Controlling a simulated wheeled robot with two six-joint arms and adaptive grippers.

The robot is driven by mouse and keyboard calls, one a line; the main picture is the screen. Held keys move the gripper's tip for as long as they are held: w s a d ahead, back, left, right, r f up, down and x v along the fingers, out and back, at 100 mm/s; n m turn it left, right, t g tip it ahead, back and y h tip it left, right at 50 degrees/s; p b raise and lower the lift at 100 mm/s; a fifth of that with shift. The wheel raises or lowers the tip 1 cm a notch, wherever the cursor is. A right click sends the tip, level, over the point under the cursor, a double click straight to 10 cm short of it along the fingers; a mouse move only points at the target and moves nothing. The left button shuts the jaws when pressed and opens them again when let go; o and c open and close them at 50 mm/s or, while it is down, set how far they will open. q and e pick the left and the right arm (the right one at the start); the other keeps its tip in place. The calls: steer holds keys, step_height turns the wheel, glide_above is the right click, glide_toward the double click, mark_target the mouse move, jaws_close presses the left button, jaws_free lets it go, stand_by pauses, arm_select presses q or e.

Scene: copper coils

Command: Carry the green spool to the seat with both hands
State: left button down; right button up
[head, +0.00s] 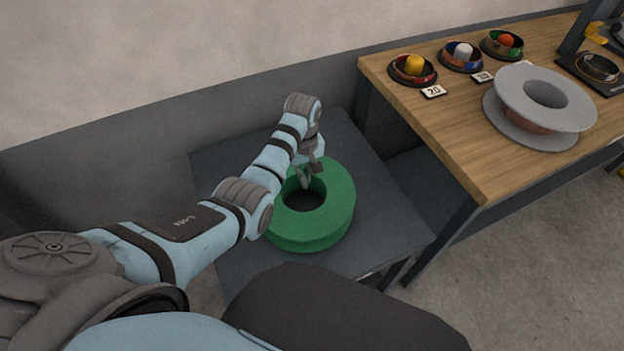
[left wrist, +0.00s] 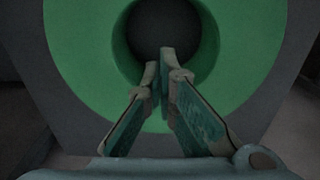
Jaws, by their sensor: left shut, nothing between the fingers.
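The green spool (head: 330,222) lies flat on a low dark grey table, its round centre hole facing up. My left gripper (head: 307,180) is over the far side of the spool, at the edge of the hole. In the left wrist view the green spool (left wrist: 80,40) fills most of the picture, and the shut fingers of my left gripper (left wrist: 165,62) point at its dark hole. Nothing is between the fingers. I cannot tell whether they touch the spool. My right gripper is not in view. No seat can be made out for certain.
The low dark table (head: 395,215) has bare room right of the spool. A higher wooden bench (head: 455,125) stands at the right. It carries a grey spool (head: 570,100) with copper winding, several small bowls with coloured cores (head: 413,68), number cards (head: 433,91) and a black stand (head: 590,75).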

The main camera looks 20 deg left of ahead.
arm_select(q)
steer(key=f+b, duration=0.1)
steer(key=f, duration=0.2)
steer(key=f+b, duration=0.1)
steer(key=f, duration=0.2)
steer(key=f+b, duration=0.2)
steer(key=f, duration=0.1)
steer(key=shift+s+d, duration=0.2)
steer(key=shift+s, duration=0.15)
steer(key=shift+s+d+r+p, duration=0.3)
steer(key=shift+s+d+p, duration=0.1)
steer(key=shift+s+d, duration=0.2)
steer(key=shift+s+d+r+p, duration=0.25)
steer(key=shift+s+d+p, duration=0.15)
steer(key=shift+s+d, duration=0.35)
steer(key=shift+f, duration=0.1)
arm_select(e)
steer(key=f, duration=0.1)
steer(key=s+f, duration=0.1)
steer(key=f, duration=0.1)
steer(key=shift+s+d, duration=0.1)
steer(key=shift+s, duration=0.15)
